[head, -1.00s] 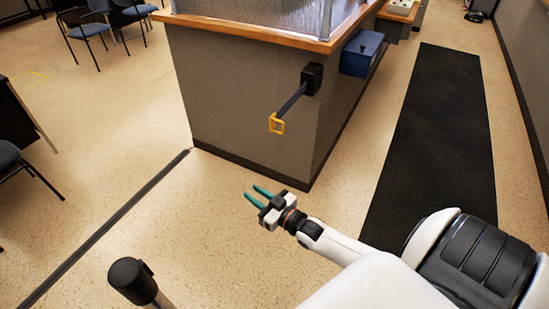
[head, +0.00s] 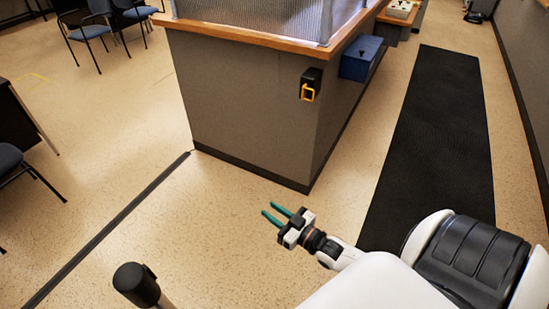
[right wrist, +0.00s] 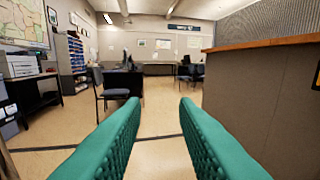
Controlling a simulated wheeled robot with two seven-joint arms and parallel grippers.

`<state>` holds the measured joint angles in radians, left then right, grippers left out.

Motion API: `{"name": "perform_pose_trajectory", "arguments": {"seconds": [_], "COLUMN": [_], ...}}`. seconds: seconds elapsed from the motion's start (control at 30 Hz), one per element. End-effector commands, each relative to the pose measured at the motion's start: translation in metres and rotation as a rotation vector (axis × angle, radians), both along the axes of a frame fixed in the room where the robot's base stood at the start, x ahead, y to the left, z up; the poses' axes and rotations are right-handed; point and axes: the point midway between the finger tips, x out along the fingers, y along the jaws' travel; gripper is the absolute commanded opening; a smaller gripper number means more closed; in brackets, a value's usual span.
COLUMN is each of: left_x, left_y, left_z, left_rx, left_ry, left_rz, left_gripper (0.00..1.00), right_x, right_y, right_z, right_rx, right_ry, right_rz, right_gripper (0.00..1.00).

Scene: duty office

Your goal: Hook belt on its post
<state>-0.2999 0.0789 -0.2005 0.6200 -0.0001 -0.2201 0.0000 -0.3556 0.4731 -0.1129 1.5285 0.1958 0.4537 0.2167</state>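The belt's black case (head: 314,78) is fixed to the counter's side near its corner. The yellow belt clip (head: 308,91) sits against the case, and no blue webbing shows. My right gripper (head: 270,209) is open and empty, with green fingers apart. It is over the floor, below the case and well apart from it. In the right wrist view the open fingers (right wrist: 158,106) hold nothing. My left gripper is out of view.
The counter (head: 240,100) with a wooden top fills the upper middle; a blue box (head: 361,56) is mounted on its side. A black mat (head: 430,140) lies at right. A dark strip (head: 110,225) crosses the floor. Chairs (head: 100,30) stand upper left. Floor between counter and post is clear.

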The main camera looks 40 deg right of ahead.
Motion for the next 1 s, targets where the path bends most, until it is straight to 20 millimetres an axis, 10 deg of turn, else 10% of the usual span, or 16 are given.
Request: {"name": "perform_pose_trajectory", "arguments": {"seconds": [0.8, 1.0], "left_x": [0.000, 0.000], "left_y": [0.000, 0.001], "left_z": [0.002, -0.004], "left_rx": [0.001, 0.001], "left_ry": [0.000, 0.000], "left_rz": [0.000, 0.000], "left_gripper": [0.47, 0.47], "right_x": [-0.001, -0.017], "right_y": [0.000, -0.004], "right_z": [-0.002, -0.068], "right_rx": [-0.001, -0.035], "right_ry": [0.004, 0.160], "right_rz": [-0.002, -0.051], "right_gripper": [0.27, 0.27]}}
